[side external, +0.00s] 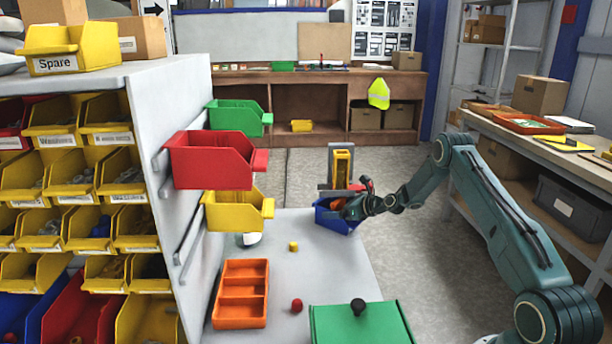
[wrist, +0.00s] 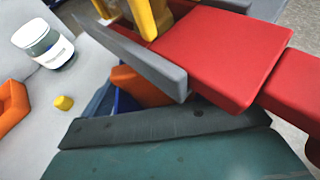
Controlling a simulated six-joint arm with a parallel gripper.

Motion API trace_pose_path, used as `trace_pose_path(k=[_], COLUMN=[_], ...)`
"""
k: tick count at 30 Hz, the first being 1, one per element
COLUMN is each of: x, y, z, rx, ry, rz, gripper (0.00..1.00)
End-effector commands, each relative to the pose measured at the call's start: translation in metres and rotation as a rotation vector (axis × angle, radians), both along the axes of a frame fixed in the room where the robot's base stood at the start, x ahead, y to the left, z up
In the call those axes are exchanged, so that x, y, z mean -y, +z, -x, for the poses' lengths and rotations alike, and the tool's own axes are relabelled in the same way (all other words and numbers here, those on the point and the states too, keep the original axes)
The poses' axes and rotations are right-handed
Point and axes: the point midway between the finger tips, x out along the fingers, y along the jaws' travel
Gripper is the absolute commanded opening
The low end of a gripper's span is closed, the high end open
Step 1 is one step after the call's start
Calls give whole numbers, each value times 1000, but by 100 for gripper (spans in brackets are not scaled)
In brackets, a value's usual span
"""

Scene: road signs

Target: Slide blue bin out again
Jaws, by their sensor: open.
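The blue bin (side external: 336,220) stands at the far right edge of the grey table, at the foot of a grey and yellow upright fixture (side external: 342,165) with red parts. In the wrist view only slivers of the blue bin (wrist: 124,103) show, with something orange (wrist: 140,87) at it. My gripper (side external: 350,208) is open at the right side of the bin's rim, close above it. Whether it touches the bin cannot be told. The fixture's red block (wrist: 222,55) and grey bar cover much of the wrist view.
A yellow cube (side external: 293,246), an orange divided tray (side external: 240,293), a red ball (side external: 297,305) and a green box (side external: 360,322) with a black knob are on the table. Green, red (side external: 210,163) and yellow bins hang at left. A labelled jar (wrist: 45,44) stands left. The table's middle is mostly clear.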

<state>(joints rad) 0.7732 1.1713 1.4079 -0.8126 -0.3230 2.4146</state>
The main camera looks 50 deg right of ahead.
Motion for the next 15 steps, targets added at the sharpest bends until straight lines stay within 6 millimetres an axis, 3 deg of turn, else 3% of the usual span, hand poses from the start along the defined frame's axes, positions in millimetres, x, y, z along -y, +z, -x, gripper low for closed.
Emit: trace_pose_path(k=[6,12,15], x=[0,0,0], y=[0,0,0], z=[0,0,0], rx=[0,0,0], ry=[0,0,0], rz=[0,0,0], gripper=[100,63,62])
